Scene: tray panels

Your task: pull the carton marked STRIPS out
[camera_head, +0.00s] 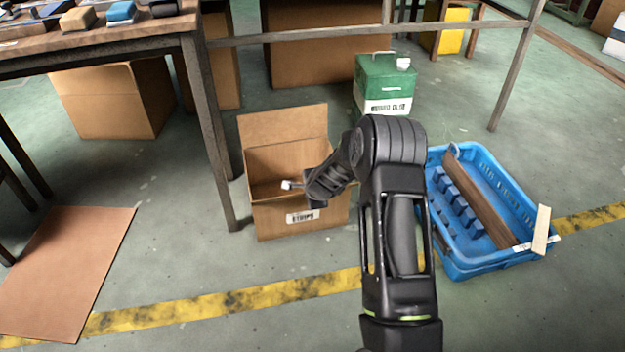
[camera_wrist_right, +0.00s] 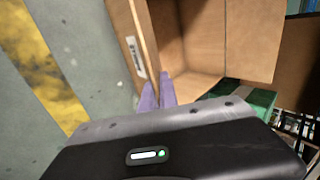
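The open brown carton (camera_head: 330,222) stands on the floor right of the table leg, its back flap raised and a white STRIPS label on its front. My right gripper (camera_head: 289,186) is over the carton's front rim, with my forearm in front of the carton's right side. In the right wrist view my two purplish fingers (camera_wrist_right: 157,92) are close together at the top edge of the carton's labelled wall (camera_wrist_right: 128,45). I cannot tell whether they are shut on that wall or only beside it. My left gripper is out of view.
A green canister (camera_head: 384,80) stands behind the carton on the right. A blue crate (camera_head: 485,265) with a brown board inside lies to the right. A table (camera_head: 110,38) is at the upper left, a flat brown sheet (camera_head: 65,270) at the left. Floor in front is clear.

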